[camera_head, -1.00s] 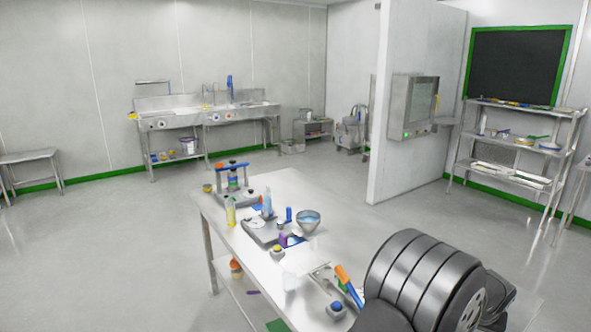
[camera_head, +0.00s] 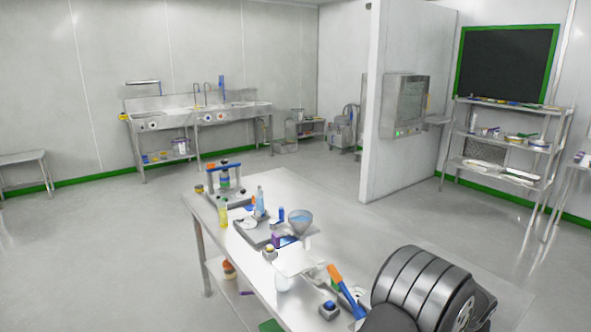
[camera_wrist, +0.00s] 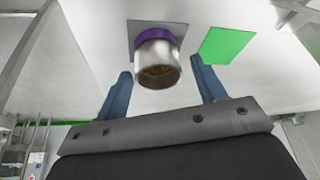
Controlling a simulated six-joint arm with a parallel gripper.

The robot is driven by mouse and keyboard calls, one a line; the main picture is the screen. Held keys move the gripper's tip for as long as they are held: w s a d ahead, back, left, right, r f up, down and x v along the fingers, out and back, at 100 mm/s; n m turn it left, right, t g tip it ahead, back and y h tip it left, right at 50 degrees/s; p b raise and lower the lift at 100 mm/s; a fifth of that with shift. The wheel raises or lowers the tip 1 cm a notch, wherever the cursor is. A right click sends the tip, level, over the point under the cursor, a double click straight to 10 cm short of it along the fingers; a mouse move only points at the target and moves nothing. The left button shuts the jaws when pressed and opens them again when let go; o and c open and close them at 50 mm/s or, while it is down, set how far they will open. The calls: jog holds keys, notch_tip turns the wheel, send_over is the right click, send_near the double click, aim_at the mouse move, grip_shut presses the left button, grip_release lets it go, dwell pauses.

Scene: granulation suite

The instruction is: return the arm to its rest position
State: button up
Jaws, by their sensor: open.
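My gripper (camera_wrist: 161,66) is open, with its two blue-grey fingers spread apart in the wrist view. A metal cup with a purple band (camera_wrist: 157,62) shows between and beyond the fingers, against a grey square plate (camera_wrist: 132,36). I see no finger closed on it, and its distance from them is hard to tell. In the head view my dark, ribbed arm (camera_head: 420,290) fills the lower right, over the near end of the steel table (camera_head: 235,262). My fingers cannot be made out there.
The table holds a press stand (camera_head: 226,190), a yellow bottle (camera_head: 223,214), a metal bowl (camera_head: 299,222), an orange-handled tool (camera_head: 345,289) and a blue-topped block (camera_head: 329,309). A green square (camera_wrist: 229,44) lies right of the cup. Open floor (camera_head: 110,250) stretches left of the table.

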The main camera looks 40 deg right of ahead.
jog(key=r, duration=0.4)
jog(key=shift+s+r, duration=0.15)
jog(key=shift+s, duration=0.05)
jog(key=s+a+r, duration=0.5)
jog(key=s+r, duration=0.2)
jog(key=s, duration=0.4)
jog(key=w+a, duration=0.8)
jog(key=a, duration=0.2)
jog(key=shift+m, duration=0.4)
jog(key=w+d+f, duration=0.1)
jog(key=w+f, duration=0.1)
jog(key=w, duration=0.1)
jog(key=w+d+f, duration=0.1)
jog(key=w+f, duration=0.1)
jog(key=w, duration=0.1)
jog(key=w+d+f, duration=0.1)
jog(key=w+f, duration=0.1)
jog(key=w, duration=0.2)
jog(key=shift+d, duration=0.15)
jog(key=shift+w+d+f, duration=0.1)
jog(key=shift+w+f, duration=0.25)
jog(key=shift+f, duration=0.25)
